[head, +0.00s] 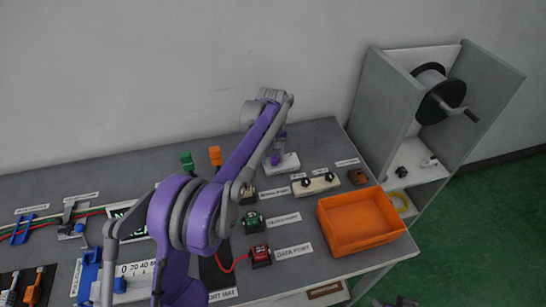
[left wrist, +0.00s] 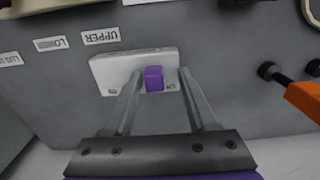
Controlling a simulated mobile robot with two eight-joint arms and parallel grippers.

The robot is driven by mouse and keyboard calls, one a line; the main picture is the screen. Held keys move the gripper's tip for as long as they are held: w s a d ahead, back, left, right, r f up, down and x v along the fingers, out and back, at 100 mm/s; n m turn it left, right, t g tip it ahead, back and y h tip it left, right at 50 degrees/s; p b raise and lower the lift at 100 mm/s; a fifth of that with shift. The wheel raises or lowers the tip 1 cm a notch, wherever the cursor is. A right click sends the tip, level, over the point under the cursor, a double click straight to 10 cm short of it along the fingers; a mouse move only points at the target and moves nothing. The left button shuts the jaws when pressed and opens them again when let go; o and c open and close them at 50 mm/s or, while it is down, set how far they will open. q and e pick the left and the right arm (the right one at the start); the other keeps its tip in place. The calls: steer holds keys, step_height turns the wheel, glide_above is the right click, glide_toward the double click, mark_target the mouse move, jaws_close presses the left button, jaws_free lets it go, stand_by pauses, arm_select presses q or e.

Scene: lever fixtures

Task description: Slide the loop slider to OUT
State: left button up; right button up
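The loop slider is a white block with a purple knob (left wrist: 154,78), which sits right of the block's middle in the left wrist view. The white block (left wrist: 108,70) also shows in the head view (head: 287,165), at the back of the table, partly behind my left arm. Small marks at both block ends are too small to read surely. My left gripper (left wrist: 160,74) is open, with one finger on each side of the knob and small gaps showing. In the head view its fingers are hard to make out. A small grey part at the bottom edge may be my right gripper (head: 397,302).
An orange tray (head: 327,228) stands at the table's right front. A cream block with black knobs (head: 316,185) lies between it and the slider. Green and red port blocks stand nearer the front. A grey stand with a cable reel (head: 432,90) is beyond the right edge.

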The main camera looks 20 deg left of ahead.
mark_target(272, 158)
arm_select(q)
steer(key=shift+w+d, duration=0.1)
step_height(272, 158, up, 11)
steer(key=shift+p, duration=0.45)
steer(key=shift+f, duration=0.1)
steer(key=s+d+r+m+t+p, duration=0.1)
steer(key=s+r+m, duration=0.1)
steer(key=s, duration=0.6)
steer(key=s+d+r+m+t+p, duration=0.1)
steer(key=s+d+r+t, duration=0.1)
steer(key=s, duration=0.5)
steer(key=s+f+m, duration=0.1)
steer(key=s+f, duration=0.2)
steer(key=s, duration=0.3)
steer(key=s+d+f+m+t+p, duration=0.1)
steer(key=s+f, duration=0.1)
steer(key=s, duration=0.3)
steer(key=s+f+m+t+p, duration=0.1)
steer(key=s+f, duration=0.2)
steer(key=s, duration=0.3)
steer(key=shift+s+d+f+m, duration=0.15)
steer(key=shift+s+f+m, duration=0.15)
steer(key=shift+s+m, duration=0.1)
